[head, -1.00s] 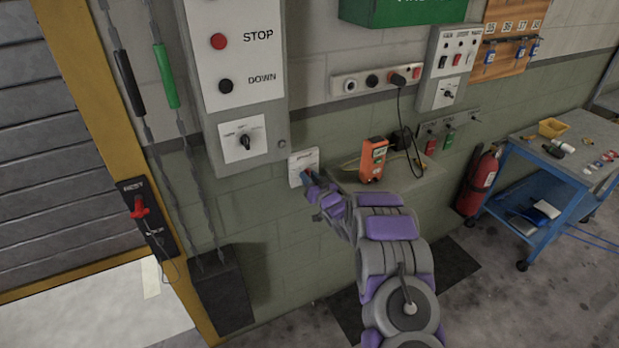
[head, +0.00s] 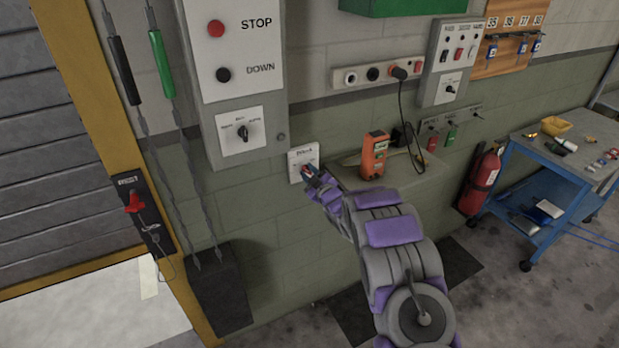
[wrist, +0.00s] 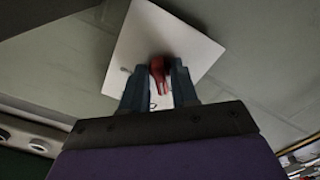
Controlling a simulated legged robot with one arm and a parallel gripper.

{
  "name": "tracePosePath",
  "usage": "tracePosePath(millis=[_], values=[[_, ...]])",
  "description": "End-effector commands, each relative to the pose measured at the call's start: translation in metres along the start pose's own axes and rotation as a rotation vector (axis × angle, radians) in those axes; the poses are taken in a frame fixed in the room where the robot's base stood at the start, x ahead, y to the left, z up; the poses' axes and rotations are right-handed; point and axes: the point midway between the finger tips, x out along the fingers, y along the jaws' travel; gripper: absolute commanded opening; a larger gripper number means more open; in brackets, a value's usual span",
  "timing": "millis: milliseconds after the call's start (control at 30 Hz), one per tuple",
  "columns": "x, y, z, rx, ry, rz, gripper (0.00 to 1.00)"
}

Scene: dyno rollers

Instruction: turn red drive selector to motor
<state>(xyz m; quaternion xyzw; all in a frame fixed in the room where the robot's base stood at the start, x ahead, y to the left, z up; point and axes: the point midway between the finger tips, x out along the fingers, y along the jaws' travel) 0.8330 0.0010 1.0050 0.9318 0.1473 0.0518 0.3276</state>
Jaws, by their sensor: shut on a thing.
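The red drive selector (wrist: 158,74) is a small red knob on a white square plate (wrist: 145,38) fixed to the wall. In the head view the plate (head: 299,155) sits right of the grey control box, and the knob is mostly hidden by my gripper (head: 311,171). In the wrist view my gripper (wrist: 158,85) has its two dark fingers on either side of the knob and is shut on it. The plate looks tilted in that view. The markings on it are too small or covered to read.
A grey control box (head: 203,105) with STOP and DOWN buttons hangs left of the plate. An orange device (head: 374,156) stands on a ledge (head: 421,178) to the right. A blue cart (head: 528,200) and fire extinguisher (head: 481,181) stand farther right.

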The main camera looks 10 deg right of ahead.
Motion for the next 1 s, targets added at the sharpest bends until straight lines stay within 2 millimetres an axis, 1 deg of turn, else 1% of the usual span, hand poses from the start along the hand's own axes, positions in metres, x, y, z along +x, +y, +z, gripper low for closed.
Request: tracePosePath(millis=[33, 300, 800, 833, 933, 1000], values=[[-0.0004, -0.0029, 0.0025, -0.024, -0.003, -0.004, 0.0], [-0.0005, -0.0018, 0.0018, -0.107, -0.003, -0.003, 0.0], [-0.0006, -0.0023, 0.0012, -0.125, -0.003, -0.004, 0.0], [-0.0006, -0.0024, 0.0012, -0.124, -0.003, -0.004, 0.3], [-0.0005, -0.0022, 0.0009, -0.124, -0.002, -0.004, 0.38], [-0.0005, -0.0018, 0.0006, -0.124, -0.001, -0.003, 0.38]])
